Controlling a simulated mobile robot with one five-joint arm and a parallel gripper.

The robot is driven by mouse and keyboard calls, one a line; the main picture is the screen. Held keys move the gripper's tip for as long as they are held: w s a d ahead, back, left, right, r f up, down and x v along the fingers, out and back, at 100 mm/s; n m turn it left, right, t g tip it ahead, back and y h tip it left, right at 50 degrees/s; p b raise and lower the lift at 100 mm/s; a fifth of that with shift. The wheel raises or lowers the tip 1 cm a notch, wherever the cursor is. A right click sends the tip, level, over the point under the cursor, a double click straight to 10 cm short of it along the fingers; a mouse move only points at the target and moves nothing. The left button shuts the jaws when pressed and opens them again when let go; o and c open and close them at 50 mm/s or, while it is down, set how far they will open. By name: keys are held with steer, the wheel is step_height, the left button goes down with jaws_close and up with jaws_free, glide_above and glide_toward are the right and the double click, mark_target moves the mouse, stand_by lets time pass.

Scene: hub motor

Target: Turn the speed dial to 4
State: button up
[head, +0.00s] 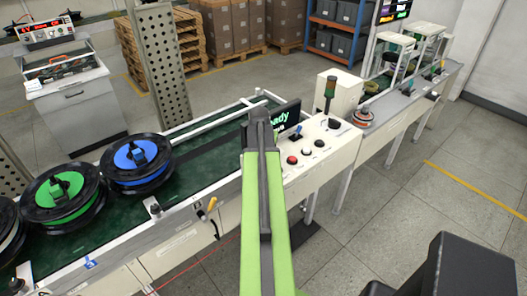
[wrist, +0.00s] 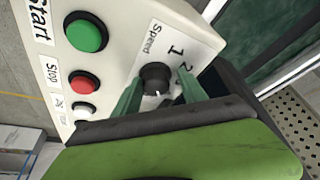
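The speed dial (wrist: 155,79) is a round black knob on a white control panel (wrist: 121,60), in the wrist view. Its short white mark points to the bottom of the picture, toward my gripper. The label "Speed" and the numbers 1 and 2 show by it; any other numbers are hidden. My gripper (wrist: 161,92) is open, one green finger to each side of the dial, with small gaps visible. I cannot tell how deep the fingers reach. In the head view my arm hides the dial and the gripper.
Beside the dial are a green Start button (wrist: 86,33), a red Stop button (wrist: 84,81) and a white button (wrist: 86,110). In the head view, the screen (head: 287,118) partly reads "Ready". Blue (head: 136,162) and green (head: 62,197) spools sit on the conveyor at left.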

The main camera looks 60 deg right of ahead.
steer(key=shift+o, duration=0.5)
steer(key=shift+s+d+r, duration=0.1)
steer(key=shift+d, duration=0.15)
steer(key=shift+a+r+p, duration=0.1)
steer(key=shift+r+p, duration=0.4)
steer(key=shift+p, duration=0.1)
steer(key=p+v, duration=1.5)
steer(key=v, duration=0.1)
steer(key=shift+s+a, duration=0.15)
steer(key=shift+a, duration=0.15)
